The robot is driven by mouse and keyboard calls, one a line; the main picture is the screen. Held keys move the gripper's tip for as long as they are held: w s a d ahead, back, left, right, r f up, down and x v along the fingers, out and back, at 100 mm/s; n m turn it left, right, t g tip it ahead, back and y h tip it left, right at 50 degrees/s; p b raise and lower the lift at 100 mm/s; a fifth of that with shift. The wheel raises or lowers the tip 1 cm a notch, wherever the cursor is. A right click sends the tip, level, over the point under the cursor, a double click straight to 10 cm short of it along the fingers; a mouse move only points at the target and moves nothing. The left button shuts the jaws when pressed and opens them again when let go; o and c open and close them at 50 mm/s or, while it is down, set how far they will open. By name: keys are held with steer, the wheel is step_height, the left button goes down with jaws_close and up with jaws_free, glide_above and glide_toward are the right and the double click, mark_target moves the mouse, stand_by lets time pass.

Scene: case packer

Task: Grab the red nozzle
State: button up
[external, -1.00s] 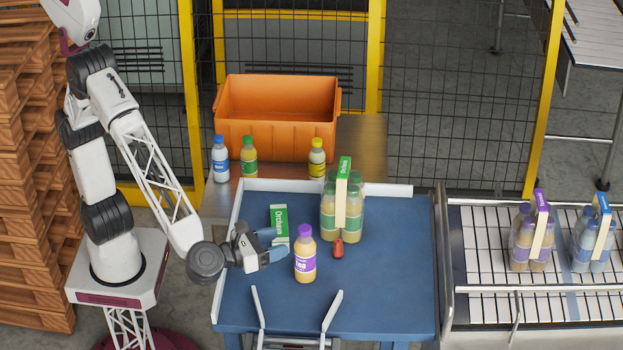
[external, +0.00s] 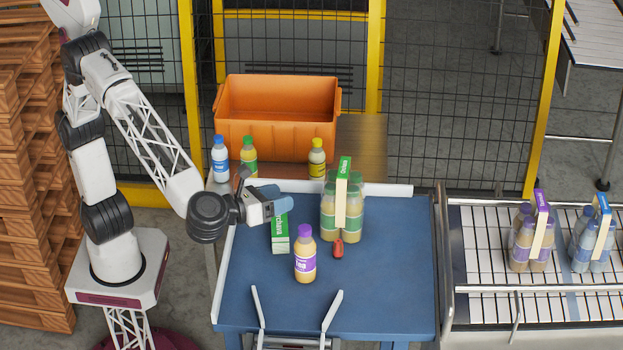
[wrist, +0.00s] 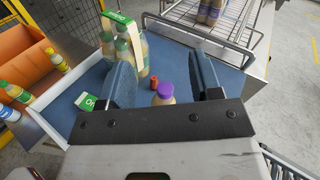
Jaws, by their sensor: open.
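The red nozzle (external: 338,248) is a small red piece on the blue table. It lies just in front of the green-labelled bottle pack (external: 328,215) and to the right of the purple-capped bottle (external: 305,262). In the wrist view the red nozzle (wrist: 155,83) shows between my fingers, beyond the purple cap (wrist: 165,90). My gripper (external: 284,202) is open and empty. It is raised over the left part of the table, above the green and white carton (external: 280,236), left of the nozzle and apart from it.
The purple-capped bottle stands upright close to the nozzle. An orange crate (external: 275,140) and several loose bottles stand behind the table. A rack with bottle packs (external: 530,240) is at the right. The table's right front area (external: 390,285) is clear.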

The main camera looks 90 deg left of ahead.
steer(key=a+n+g, duration=0.1)
steer(key=n, duration=0.1)
steer(key=m+g+h, duration=0.9)
steer(key=m+g, duration=0.5)
steer(key=m, duration=1.6)
glide_above(338, 241)
step_height(338, 241, down, 11)
steer(key=shift+r, duration=0.15)
steer(key=shift+f, duration=3.4)
steer(key=shift+f, duration=0.1)
